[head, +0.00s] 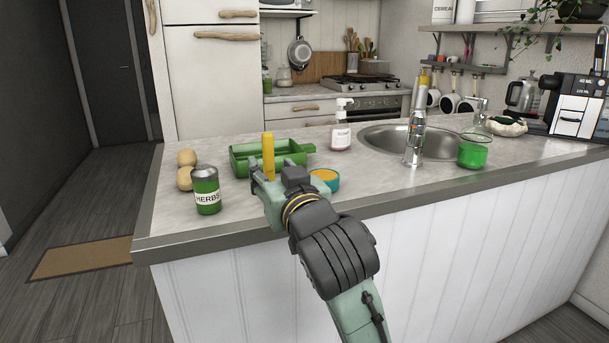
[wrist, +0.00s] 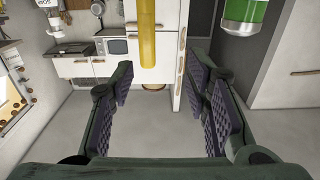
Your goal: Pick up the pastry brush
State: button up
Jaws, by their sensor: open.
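A plain yellow upright stick (head: 268,152), which I take to be the pastry brush, stands up by my gripper on the counter; no bristles can be made out. Its lower part is hidden behind the gripper in the head view. My gripper (head: 279,174) is open over the front part of the counter. In the wrist view, which is upside down, the yellow stick (wrist: 147,35) shows at the top, between the two spread fingers (wrist: 160,78) in the picture. A clear gap shows to each finger, and nothing is gripped.
A green herbs can (head: 207,190) stands left of my gripper, with potato-like items (head: 186,168) behind it. A green tray (head: 295,152) lies behind the stick. A small blue-rimmed tin (head: 328,180) sits close right. A soap bottle (head: 341,134) and sink (head: 440,144) are further right.

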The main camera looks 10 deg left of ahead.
aim_at(269, 151)
jog(key=x, duration=0.3)
jog(key=p+x, duration=0.1)
jog(key=x, duration=0.1)
jog(key=shift+w+d+f, duration=0.15)
jog(key=shift+w+d, duration=0.15)
jog(key=shift+d, duration=0.05)
jog(key=x, duration=0.1)
jog(key=p+x, duration=0.1)
jog(key=x, duration=0.2)
jog(key=shift+w+d+p, duration=0.15)
jog(key=shift+w+p, duration=0.25)
jog(key=shift+w, duration=0.5)
grip_shut()
